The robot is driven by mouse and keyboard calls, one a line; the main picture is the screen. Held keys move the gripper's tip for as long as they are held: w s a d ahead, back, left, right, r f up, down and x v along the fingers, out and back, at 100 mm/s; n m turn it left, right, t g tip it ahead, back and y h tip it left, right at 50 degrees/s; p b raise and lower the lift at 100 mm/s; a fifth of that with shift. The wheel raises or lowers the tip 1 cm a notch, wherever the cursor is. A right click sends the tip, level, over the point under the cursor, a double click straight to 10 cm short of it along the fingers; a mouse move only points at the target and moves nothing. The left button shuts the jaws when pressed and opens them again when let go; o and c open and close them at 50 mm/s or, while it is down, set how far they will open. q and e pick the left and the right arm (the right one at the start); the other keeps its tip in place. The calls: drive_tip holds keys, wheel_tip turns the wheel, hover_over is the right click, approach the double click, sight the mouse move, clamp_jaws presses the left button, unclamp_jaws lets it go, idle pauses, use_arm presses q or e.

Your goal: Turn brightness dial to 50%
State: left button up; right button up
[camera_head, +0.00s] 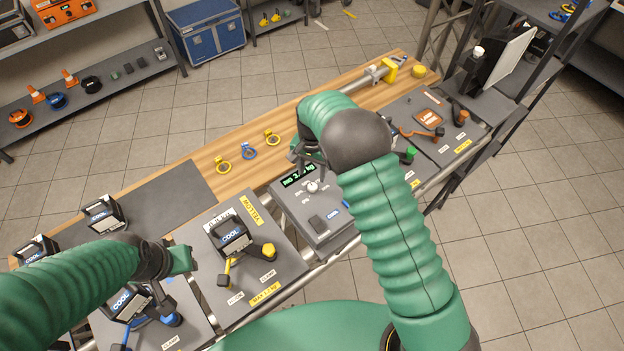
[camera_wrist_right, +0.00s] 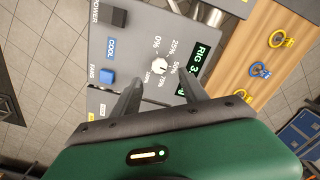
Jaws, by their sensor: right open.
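The brightness dial is a small white knob (camera_head: 312,187) on a grey control panel (camera_head: 330,222). In the right wrist view the knob (camera_wrist_right: 159,66) is ringed by percent labels including 0%, 25% and 50%. Its pointer is too small to read surely. My right gripper (camera_wrist_right: 162,84) is open, its two dark fingers apart, one on each side below the knob in the picture, with nothing between them. In the head view the right gripper (camera_head: 306,152) is above the panel's far edge, partly hidden by its arm. My left gripper (camera_head: 172,261) is at lower left; its fingers are not clear.
A lit display (camera_wrist_right: 197,62) is beside the dial, partly covered by a finger in the wrist view. A blue button (camera_wrist_right: 108,78) and black power switch (camera_wrist_right: 112,16) share the panel. Yellow-marked panel (camera_head: 240,250) lies left, orange-labelled panel (camera_head: 430,125) right. Rings (camera_head: 249,151) lie on wood.

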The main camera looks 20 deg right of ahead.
sight(312, 186)
wheel_tip(312, 186, down, 7)
drive_tip(key=shift+p, duration=0.75)
drive_tip(key=shift+c, duration=0.2)
clamp_jaws()
